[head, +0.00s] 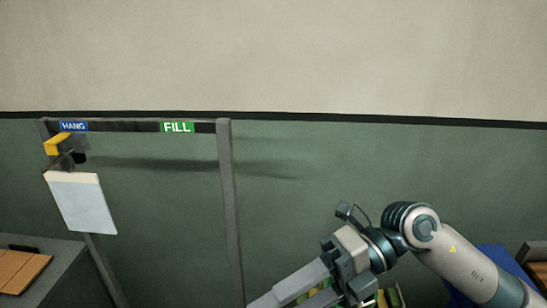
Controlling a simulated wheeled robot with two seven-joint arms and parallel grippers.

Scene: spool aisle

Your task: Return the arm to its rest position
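My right arm comes in from the lower right and is bent at a grey, ribbed joint. My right gripper (283,297) points down and to the left near the bottom edge. Its two grey fingers are apart, with green and yellow things showing in the gap behind them. The fingertips run to the bottom edge of the picture, so their ends are partly cut off. I see nothing held between the fingers. My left gripper is not in view.
A grey frame (228,200) stands left of my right gripper, with a blue HANG sign (74,127) and a green FILL sign (177,127). A white sheet (82,205) hangs at its left, below a yellow piece (56,145). A blue thing (494,257) lies at right.

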